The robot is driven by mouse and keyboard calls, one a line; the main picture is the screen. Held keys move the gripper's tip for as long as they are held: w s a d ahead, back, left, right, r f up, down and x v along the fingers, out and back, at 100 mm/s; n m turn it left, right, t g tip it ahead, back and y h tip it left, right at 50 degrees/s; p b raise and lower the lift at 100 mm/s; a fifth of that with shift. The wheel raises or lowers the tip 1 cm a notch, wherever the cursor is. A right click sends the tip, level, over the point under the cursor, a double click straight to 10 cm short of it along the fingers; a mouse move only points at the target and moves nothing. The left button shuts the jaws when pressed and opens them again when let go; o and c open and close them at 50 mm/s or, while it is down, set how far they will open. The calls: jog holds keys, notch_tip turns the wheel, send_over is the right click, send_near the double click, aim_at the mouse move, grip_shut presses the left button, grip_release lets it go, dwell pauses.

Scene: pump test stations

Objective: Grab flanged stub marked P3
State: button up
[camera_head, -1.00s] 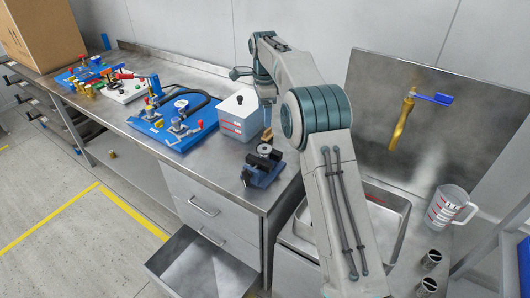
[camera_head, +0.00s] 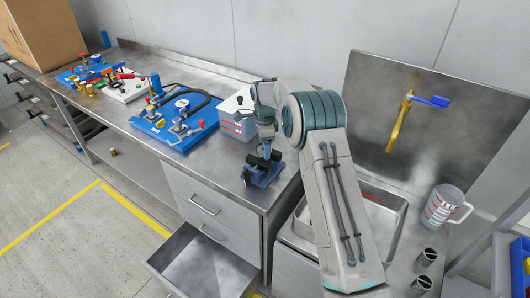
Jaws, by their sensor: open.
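No P3 marking is readable in the head view, so I cannot tell which part is the stub. A small blue fixture with dark parts (camera_head: 262,173) sits near the front right corner of the steel bench. My gripper (camera_head: 265,152) is open and points down right over this fixture. The fingertips are small and partly merge with its dark top, so I cannot tell if they touch it. Several small brass fittings (camera_head: 89,89) stand at the far left of the bench.
A grey box (camera_head: 238,122) stands behind my gripper, partly hidden by my arm. A blue pump station (camera_head: 175,125) lies left of it. An open drawer (camera_head: 205,265) juts out below. A sink (camera_head: 380,215), brass tap (camera_head: 400,122) and measuring jug (camera_head: 445,207) are to the right.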

jog(key=c, duration=1.2)
jog(key=shift+c, duration=0.2)
jog(key=shift+r, duration=0.1)
